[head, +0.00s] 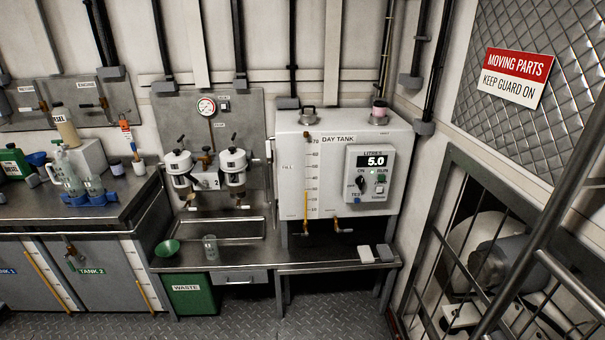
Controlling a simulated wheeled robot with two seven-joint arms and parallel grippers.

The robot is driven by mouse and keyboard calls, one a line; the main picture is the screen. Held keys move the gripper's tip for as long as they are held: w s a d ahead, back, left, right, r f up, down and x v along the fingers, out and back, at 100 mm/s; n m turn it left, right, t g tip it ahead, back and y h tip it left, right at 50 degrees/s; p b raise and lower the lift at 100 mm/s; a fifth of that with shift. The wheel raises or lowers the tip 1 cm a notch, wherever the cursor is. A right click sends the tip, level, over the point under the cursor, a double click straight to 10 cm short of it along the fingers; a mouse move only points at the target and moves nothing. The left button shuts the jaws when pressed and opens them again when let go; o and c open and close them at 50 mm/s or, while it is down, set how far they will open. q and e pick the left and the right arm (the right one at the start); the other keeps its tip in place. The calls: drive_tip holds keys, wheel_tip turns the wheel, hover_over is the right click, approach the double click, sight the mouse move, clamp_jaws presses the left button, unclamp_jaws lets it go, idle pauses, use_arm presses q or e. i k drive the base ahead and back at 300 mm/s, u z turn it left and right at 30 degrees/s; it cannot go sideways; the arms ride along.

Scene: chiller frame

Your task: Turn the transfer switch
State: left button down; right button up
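A white control panel (371,174) is on the front of the white day tank (286,165). Its display (375,161) reads 5.0. A black rotary knob (361,183) sits at the panel's lower left, with a label that looks like ON above it and TEST below it. It looks like the transfer switch, but no label naming it so is readable. Its exact pointing is too small to tell. Neither of my grippers shows in the head view.
A steel bench (240,255) runs below the tank, with a green funnel (167,248), a clear beaker (210,247) and two small pads (375,253) on it. Twin filters (206,170) stand left of the tank. A barred guard (470,240) encloses machinery at right. Floor (255,325) in front is clear.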

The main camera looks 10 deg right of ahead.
sight(359, 180)
drive_tip(key=u, duration=0.4)
drive_tip(key=i, duration=1.45)
drive_tip(key=z, duration=0.6)
